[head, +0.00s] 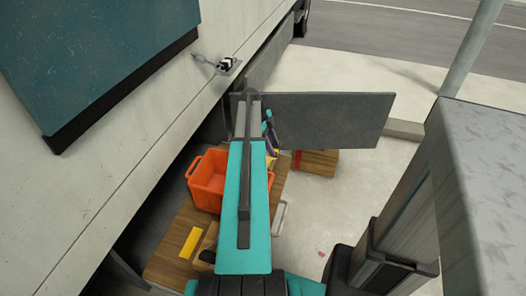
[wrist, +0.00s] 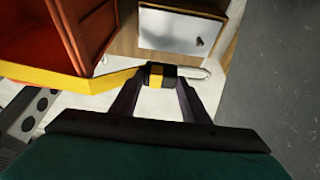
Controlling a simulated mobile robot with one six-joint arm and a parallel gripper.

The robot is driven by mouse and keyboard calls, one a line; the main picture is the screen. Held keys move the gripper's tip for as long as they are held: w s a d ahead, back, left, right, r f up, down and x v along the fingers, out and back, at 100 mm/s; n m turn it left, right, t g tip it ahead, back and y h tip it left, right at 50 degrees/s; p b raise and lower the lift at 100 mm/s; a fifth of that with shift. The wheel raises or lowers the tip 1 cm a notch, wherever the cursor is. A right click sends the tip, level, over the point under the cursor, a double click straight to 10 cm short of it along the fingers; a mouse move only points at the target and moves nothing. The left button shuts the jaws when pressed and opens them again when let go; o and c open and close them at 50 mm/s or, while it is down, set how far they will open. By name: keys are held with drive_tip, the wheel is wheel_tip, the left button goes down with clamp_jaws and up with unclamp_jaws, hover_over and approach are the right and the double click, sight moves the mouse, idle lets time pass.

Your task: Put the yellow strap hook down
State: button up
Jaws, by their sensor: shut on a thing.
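The yellow strap hook shows in the wrist view as a black-and-yellow body (wrist: 160,76) with a yellow strap (wrist: 85,82) running left and a pale hook end to its right. My gripper (wrist: 158,88) is shut on the black-and-yellow body, with one dark finger on each side. In the head view my gripper (head: 270,145) is mostly hidden behind my teal arm, and only a small bit of yellow shows by it. The strap passes in front of the orange crate's lower edge in the wrist view. I cannot tell whether they touch.
An orange crate (head: 207,184) stands on wooden boards (head: 168,250), with a flat yellow piece (head: 190,243) nearby. A dark grey panel (head: 335,118) juts out from the truck side (head: 120,115) beyond the gripper. A wooden box (head: 317,163) stands to the right. Pale floor lies further right.

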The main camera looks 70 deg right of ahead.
drive_tip(key=w, duration=0.4)
drive_tip(key=shift+w+a, duration=0.2)
drive_tip(key=shift+a, duration=0.2)
drive_tip(key=shift+f, duration=1.75)
drive_tip(key=shift+f, duration=0.1)
drive_tip(key=o, duration=1.2)
drive_tip(key=v, duration=0.7)
drive_tip(key=shift+r, duration=0.4)
